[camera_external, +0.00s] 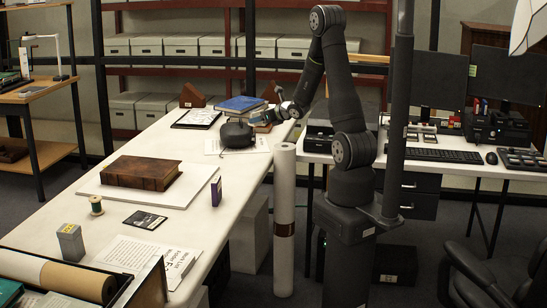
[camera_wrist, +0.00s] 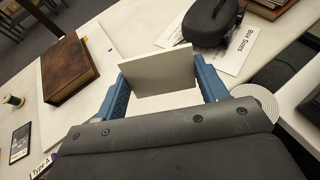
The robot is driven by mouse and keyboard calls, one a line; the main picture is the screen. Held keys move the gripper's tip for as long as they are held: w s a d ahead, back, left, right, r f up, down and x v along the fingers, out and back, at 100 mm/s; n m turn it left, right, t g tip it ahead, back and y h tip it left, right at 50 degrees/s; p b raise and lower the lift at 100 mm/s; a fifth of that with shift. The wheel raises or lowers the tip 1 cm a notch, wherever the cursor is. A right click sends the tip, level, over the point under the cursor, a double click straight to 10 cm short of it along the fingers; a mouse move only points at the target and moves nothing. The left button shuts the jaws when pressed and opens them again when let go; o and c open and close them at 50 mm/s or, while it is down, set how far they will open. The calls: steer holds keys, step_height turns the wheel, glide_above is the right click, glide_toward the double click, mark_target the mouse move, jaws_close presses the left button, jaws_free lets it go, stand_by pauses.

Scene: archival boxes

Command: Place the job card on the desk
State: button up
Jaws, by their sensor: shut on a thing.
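My gripper (camera_wrist: 163,84) has blue fingers and is shut on a plain cream card (camera_wrist: 157,72), which I take to be the job card. The card stands tilted up between the fingers, and no writing shows on its visible face. In the external view my gripper (camera_external: 267,117) is over the far right part of the long white desk (camera_external: 60,200), close to a black rounded object (camera_external: 236,134). The card cannot be made out there. In the wrist view the white desk top (camera_wrist: 135,25) lies beyond the card, and I cannot tell the gap below it.
A brown book (camera_external: 141,173) lies on a white board. A thread spool (camera_external: 96,206) and dark flat card (camera_external: 145,220) are nearer. A "Box Sizes" sheet (camera_wrist: 235,50) lies beside the black object. A tall paper roll (camera_external: 285,225) stands by the desk's right edge. Blue books (camera_external: 240,104) are behind.

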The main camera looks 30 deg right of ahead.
steer(key=w+a+f+n+g+y, duration=0.1)
steer(key=w+a+f+n+y, duration=0.15)
steer(key=w, duration=0.85)
steer(key=n+g+y, duration=0.2)
steer(key=n+y, duration=0.1)
glide_above(201, 160)
steer(key=f, duration=1.3)
steer(key=shift+s+a, duration=0.1)
steer(key=shift+s, duration=0.15)
steer(key=shift+f, duration=2)
steer(key=shift+f, duration=0.1)
steer(key=o, duration=1)
steer(key=shift+f, duration=0.1)
steer(key=shift+o, duration=0.2)
